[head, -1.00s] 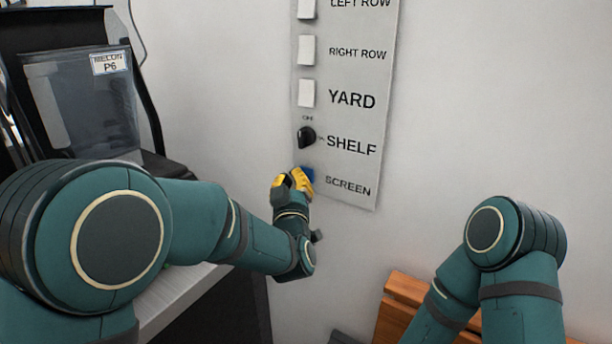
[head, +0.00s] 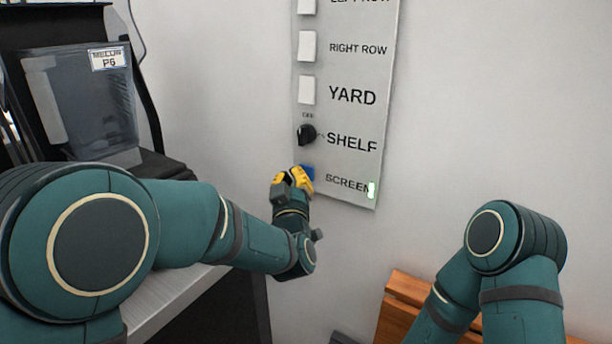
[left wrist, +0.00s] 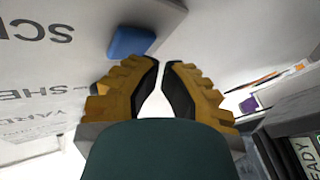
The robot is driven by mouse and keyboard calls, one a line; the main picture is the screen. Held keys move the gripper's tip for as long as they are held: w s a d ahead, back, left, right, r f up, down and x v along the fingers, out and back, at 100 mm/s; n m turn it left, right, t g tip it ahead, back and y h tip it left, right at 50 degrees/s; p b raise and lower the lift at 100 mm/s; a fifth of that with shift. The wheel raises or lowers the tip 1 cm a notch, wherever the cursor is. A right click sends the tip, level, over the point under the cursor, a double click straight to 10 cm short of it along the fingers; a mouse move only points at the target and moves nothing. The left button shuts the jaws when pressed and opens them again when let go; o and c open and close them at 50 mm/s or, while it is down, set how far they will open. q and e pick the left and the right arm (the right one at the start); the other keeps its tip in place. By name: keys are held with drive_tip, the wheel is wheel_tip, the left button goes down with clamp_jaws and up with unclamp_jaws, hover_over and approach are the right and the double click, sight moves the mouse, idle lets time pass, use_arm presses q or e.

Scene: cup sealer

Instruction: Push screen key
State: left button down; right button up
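The blue screen key (head: 308,172) is at the bottom of the grey wall panel (head: 350,118), left of the label SCREEN. A small green light (head: 371,190) glows at the right end of that label. My left gripper (head: 296,179) has yellow fingers and is at the key, partly covering it. In the left wrist view the blue key (left wrist: 131,41) shows just beyond the fingertips, a little left. The left fingers (left wrist: 161,66) are nearly together, with nothing between them. I cannot tell whether they touch the key. My right gripper is out of view; only its arm shows.
Above are the black shelf knob (head: 307,134), the white yard switch (head: 307,90) and the right row switch (head: 307,46). A machine with a clear bin (head: 85,105) stands left. A wooden piece (head: 400,305) is low right. The wall right of the panel is clear.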

use_arm(q)
drive_tip(key=s+a, duration=0.3)
drive_tip(key=s, duration=0.2)
drive_tip(key=shift+a, duration=0.3)
drive_tip(key=shift+w, duration=0.1)
idle(0.3)
drive_tip(key=s+a+f+m+g+h, duration=0.1)
drive_tip(key=s+a+f+g, duration=0.3)
drive_tip(key=f, duration=1.1)
drive_tip(key=s+a+f+m+g+h, duration=0.15)
drive_tip(key=f+g, duration=0.45)
drive_tip(key=f, duration=0.8)
drive_tip(key=s+a+f+g, duration=0.1)
drive_tip(key=s+f+g, duration=0.8)
drive_tip(key=s+f, duration=0.6)
drive_tip(key=s+m+h, duration=0.1)
drive_tip(key=s, duration=0.2)
drive_tip(key=shift+s+a, duration=0.25)
drive_tip(key=shift+s, duration=0.15)
